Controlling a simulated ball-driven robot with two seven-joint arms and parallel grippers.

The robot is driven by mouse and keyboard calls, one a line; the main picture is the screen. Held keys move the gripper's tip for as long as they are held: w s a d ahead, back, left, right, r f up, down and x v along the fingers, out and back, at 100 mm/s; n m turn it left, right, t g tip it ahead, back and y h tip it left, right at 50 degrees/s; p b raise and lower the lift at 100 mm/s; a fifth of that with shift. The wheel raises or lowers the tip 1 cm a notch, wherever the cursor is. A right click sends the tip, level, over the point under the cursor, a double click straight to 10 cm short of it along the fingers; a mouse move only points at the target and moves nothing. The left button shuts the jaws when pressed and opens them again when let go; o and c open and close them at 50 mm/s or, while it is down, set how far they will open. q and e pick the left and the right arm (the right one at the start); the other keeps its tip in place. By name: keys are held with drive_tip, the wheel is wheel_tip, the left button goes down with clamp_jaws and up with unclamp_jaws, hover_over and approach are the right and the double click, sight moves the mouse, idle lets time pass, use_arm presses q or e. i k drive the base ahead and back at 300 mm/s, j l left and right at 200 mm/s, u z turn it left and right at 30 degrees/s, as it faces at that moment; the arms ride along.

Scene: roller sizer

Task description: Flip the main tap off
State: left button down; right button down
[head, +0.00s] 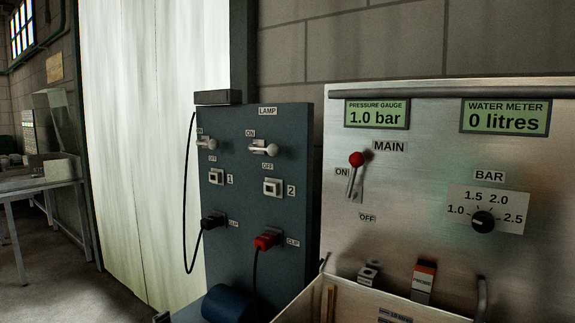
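The main tap (355,175) is a lever with a red ball knob on the steel panel (420,240) at the right of the head view. Its lever points up, with the knob above the ON label; the OFF label (367,218) is below it. The MAIN label (389,147) is to the right of the knob. The pressure gauge (377,115) reads 1.0 bar and the water meter (504,117) reads 0 litres. Neither gripper is in view.
A dial (483,221) sits right of the tap. A blue-grey lamp panel (240,200) with switches and plugs stands to the left. A steel tray (330,290) juts out below the tap, with small blocks behind it. A table (30,183) is far left.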

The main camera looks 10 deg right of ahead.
sight(357, 160)
drive_tip(key=i+j, duration=0.2)
drive_tip(key=j, duration=0.15)
drive_tip(key=i+j+z, duration=0.15)
drive_tip(key=j, duration=0.25)
drive_tip(key=i+j, duration=0.2)
drive_tip(key=j, duration=0.2)
